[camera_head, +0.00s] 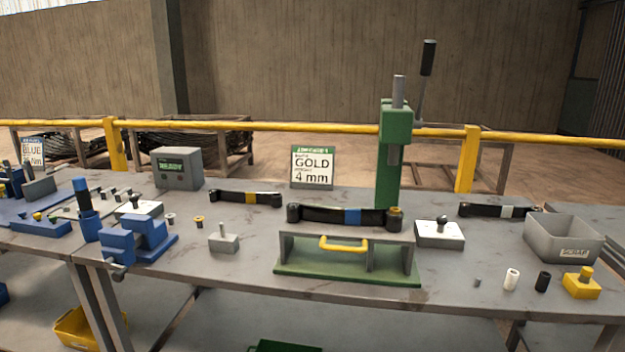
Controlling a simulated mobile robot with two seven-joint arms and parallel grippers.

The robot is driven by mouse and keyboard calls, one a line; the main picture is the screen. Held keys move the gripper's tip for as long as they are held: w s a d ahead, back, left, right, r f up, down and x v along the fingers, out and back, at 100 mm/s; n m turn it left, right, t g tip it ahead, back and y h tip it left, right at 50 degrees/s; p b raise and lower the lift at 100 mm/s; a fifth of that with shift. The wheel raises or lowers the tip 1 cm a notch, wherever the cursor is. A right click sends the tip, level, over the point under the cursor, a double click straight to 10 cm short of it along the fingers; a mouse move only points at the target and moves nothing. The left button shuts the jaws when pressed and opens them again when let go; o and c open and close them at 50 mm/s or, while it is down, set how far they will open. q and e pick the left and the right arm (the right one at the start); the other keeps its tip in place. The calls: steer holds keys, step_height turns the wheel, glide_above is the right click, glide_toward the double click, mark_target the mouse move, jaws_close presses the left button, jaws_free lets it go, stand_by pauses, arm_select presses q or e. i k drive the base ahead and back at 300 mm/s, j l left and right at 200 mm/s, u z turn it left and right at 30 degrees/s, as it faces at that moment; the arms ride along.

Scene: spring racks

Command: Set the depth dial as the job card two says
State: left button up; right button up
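A job card (313,167) with a green header stands at the back middle and reads GOLD and 4 mm. Its header is too small to read surely. Another card (32,152) with a blue header at the far left reads BLUE; its number is unclear. A white plate with a dark knob (440,233) sits right of the green fixture. A similar white plate with a knob (139,207) sits left of centre. Either looks like a dial, but I cannot tell which is the depth dial, and no markings are readable. Neither of my grippers is in view.
A green press (394,160) with a raised lever stands behind the green fixture (347,279), which bears a black bar with a blue band (352,216). A blue vise (137,238) is at left, a grey scrap bin (563,240) at right.

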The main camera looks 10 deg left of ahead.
mark_target(441, 221)
steer(key=i+l, duration=0.55)
steer(key=l, duration=0.2)
steer(key=i+l+u, duration=0.1)
steer(key=u, duration=0.4)
steer(key=i+l+u, duration=0.1)
steer(key=l+u, duration=0.2)
steer(key=u, duration=0.55)
